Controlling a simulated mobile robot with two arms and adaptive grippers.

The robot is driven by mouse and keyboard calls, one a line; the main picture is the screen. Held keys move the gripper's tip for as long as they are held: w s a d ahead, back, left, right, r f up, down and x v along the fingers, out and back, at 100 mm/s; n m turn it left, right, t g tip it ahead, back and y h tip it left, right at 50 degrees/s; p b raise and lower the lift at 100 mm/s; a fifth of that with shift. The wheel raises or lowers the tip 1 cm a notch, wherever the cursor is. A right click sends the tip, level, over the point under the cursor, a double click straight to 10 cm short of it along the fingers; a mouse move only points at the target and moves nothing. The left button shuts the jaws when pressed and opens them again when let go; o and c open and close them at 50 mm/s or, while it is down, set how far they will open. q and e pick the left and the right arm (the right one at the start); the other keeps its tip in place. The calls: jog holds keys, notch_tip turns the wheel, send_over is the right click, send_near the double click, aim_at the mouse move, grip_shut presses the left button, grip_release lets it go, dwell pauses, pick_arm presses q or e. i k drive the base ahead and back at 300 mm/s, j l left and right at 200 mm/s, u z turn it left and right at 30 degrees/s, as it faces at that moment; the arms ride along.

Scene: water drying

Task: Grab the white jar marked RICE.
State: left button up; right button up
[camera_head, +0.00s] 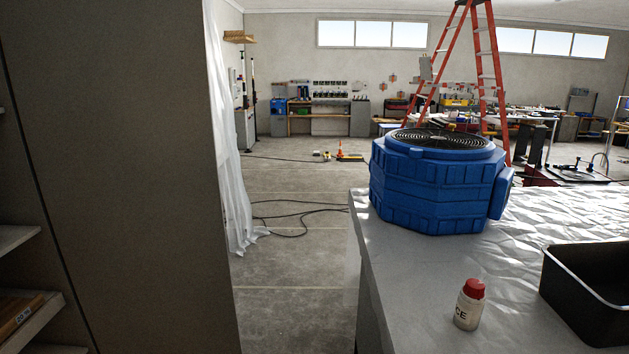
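A small white jar (467,309) with a red lid stands upright on the covered table at the lower right of the head view. Dark letters on its side read "CE"; the rest of the word is turned out of sight. Nothing touches the jar. Neither of my grippers shows in this view.
The table (416,292) has a wrinkled pale cover. A large blue fan unit (433,190) stands behind the jar, and a black bin (585,310) to its right. A tall grey panel (115,150) and shelves (30,320) fill the left. Cables (300,215) lie on open floor.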

aim_at(468, 312)
jog(key=z, duration=0.55)
jog(key=i+j+z, duration=0.1)
jog(key=j+z, duration=0.3)
jog(key=i+j+z, duration=0.1)
jog(key=j+z, duration=0.65)
jog(key=j, duration=0.15)
